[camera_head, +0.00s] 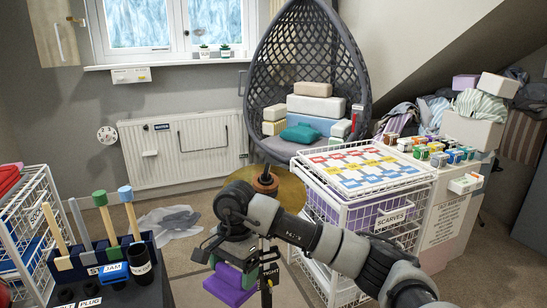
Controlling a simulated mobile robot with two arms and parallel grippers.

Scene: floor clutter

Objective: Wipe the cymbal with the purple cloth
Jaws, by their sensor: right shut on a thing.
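The cymbal (291,189) is a round, gold-brown disc in the middle of the camera_head view, with a brown knob (265,180) at its top centre. My right arm hides its front and left parts. My right gripper (236,258) points down just in front of the cymbal's near left edge. It is shut on the purple cloth (230,291), which shows below the gripper and in front of the cymbal, next to a green piece. The exact contact at the fingertips is hidden. My left gripper is not in view.
A white wire drawer unit (432,182) with a patterned top and a "SCARVES" label stands close on the right. A hanging wicker chair (269,84) holds boxes behind. A dark tool holder (62,277) with mallets stands front left. A grey crumpled cloth (172,221) lies on the floor.

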